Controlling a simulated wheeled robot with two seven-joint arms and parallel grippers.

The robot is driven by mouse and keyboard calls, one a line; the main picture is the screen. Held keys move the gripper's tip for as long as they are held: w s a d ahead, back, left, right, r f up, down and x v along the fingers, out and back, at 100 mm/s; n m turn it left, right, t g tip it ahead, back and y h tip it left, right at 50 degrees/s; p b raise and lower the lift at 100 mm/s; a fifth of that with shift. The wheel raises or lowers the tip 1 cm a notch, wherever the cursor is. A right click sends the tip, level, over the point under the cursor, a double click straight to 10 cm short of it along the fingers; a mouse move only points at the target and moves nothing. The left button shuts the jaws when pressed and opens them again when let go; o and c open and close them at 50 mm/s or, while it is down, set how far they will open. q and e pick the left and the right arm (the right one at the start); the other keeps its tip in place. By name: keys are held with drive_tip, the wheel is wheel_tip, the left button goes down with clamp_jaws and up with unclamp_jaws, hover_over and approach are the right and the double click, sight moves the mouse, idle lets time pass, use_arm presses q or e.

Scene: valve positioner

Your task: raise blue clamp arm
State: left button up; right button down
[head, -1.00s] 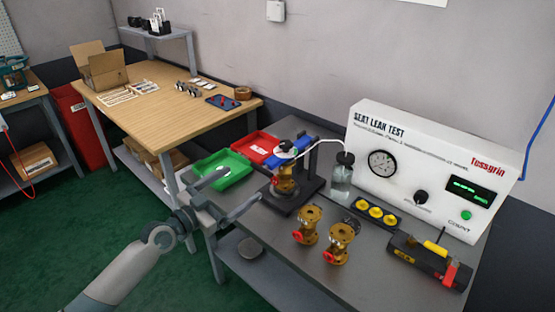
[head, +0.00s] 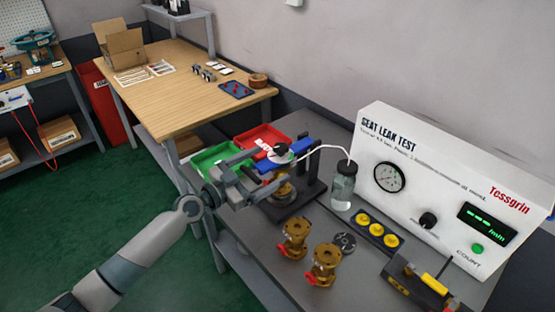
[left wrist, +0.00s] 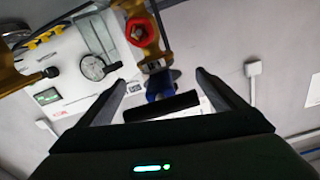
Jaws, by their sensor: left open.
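The blue clamp arm (head: 301,146) belongs to the black test fixture (head: 313,178), which has a brass valve clamped in it. Blue also shows between my fingers in the left wrist view (left wrist: 160,84), with a black bar (left wrist: 165,107) nearer the palm. My left gripper (head: 268,168) is at the fixture's left side. Its fingers are open and spread either side of the blue part, and I see no grip on it. In the left wrist view the gripper (left wrist: 160,78) has a clear gap at both sides. My right gripper is not in view.
Two brass valves (head: 295,238) (head: 325,263) stand in front of the fixture. A glass bottle (head: 343,187) with a tube stands to its right, before the leak tester (head: 430,180). Green (head: 215,155) and red (head: 262,137) trays lie behind my gripper.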

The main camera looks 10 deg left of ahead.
use_arm(q)
drive_tip(key=shift+w+d, duration=0.15)
drive_tip(key=shift+w, duration=0.05)
drive_tip(key=c, duration=1.4)
drive_tip(key=shift+r, duration=0.1)
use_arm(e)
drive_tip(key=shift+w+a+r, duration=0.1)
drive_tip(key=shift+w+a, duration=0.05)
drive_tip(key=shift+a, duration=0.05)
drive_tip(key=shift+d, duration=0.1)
